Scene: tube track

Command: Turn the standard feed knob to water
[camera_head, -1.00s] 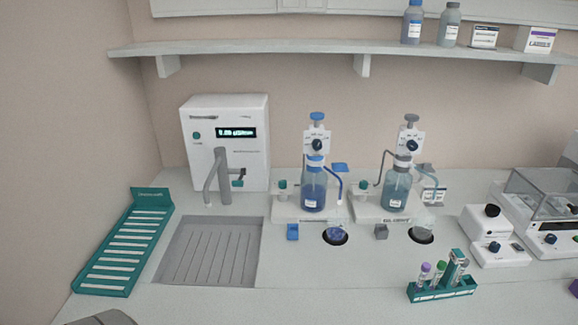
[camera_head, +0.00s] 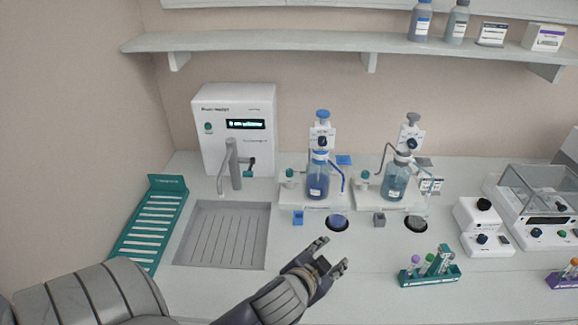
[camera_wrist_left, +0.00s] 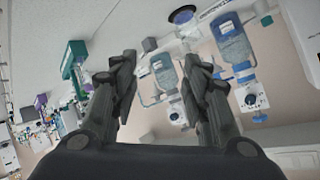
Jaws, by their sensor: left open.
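Two bottle stations stand on the counter. The left one has a blue bottle (camera_head: 318,183) and a dark dial (camera_head: 322,142) on a white plate, with a teal knob (camera_head: 289,173) on its base. The right one has a paler blue bottle (camera_head: 394,182), a dark dial (camera_head: 411,144) and another teal knob (camera_head: 365,175). The labels are too small to tell which is the standard feed knob. My left gripper (camera_head: 334,253) is open and empty, in front of the stations and apart from them. In the left wrist view its fingers (camera_wrist_left: 158,68) are spread, and the left dial (camera_wrist_left: 250,98) shows beyond them. My right gripper is out of view.
A white dispenser box (camera_head: 235,130) with a tap stands behind a drain tray (camera_head: 220,257). A teal rack (camera_head: 160,220) is at left. A tube rack (camera_head: 430,275) sits right of my gripper, a balance (camera_head: 540,205) far right. A shelf (camera_head: 300,41) runs above.

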